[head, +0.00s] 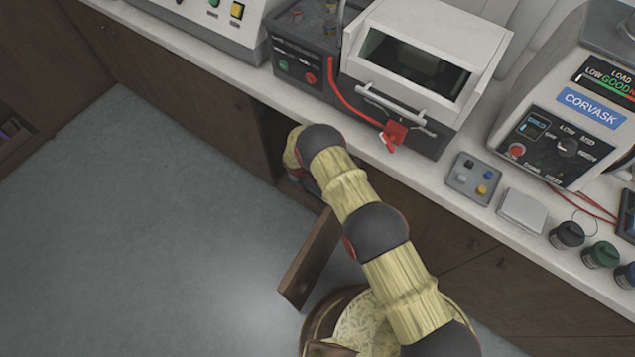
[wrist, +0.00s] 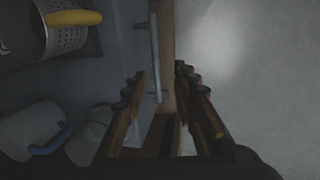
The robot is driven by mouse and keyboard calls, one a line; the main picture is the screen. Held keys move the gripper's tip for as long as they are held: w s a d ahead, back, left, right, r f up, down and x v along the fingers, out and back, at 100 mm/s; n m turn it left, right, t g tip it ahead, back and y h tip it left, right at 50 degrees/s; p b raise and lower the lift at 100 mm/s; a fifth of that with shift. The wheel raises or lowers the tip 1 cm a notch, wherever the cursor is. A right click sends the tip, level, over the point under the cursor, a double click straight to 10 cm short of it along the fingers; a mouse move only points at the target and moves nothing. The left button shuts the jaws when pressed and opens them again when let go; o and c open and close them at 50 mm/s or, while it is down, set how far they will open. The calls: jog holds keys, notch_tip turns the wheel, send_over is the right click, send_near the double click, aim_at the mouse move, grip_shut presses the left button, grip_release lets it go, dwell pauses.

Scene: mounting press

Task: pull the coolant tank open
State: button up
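No part is clearly marked as the coolant tank. In the wrist view a pale grey upright bar handle (wrist: 155,55) stands inside the dim cabinet beside a brown wooden edge (wrist: 167,30); it may belong to the tank. My gripper (wrist: 160,73) is open, one finger on each side of that bar and edge, with nothing visibly held. I cannot tell whether a finger touches the bar. In the head view my arm reaches into the low cabinet opening (head: 270,130) under the counter and hides most of the inside and the gripper.
An open wooden door (head: 308,262) stands out beside my arm. A perforated basket (wrist: 67,38) with a yellow grip and a white jug (wrist: 28,125) with a blue handle are inside the cabinet. The white press (head: 425,50) sits above. The floor (head: 150,230) at left is clear.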

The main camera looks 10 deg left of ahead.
aim_at(309, 188)
jog(key=shift+y, duration=0.3)
jog(key=w+f+b, duration=0.1)
jog(key=f, duration=0.1)
jog(key=f+b, duration=0.1)
jog(key=f, duration=0.2)
jog(key=w+f+b, duration=0.1)
jog(key=f, duration=0.1)
jog(key=shift+w+a+f, duration=0.25)
jog(key=shift+w+f, duration=0.05)
jog(key=shift+f, duration=0.05)
jog(key=shift+c, duration=0.6)
grip_shut()
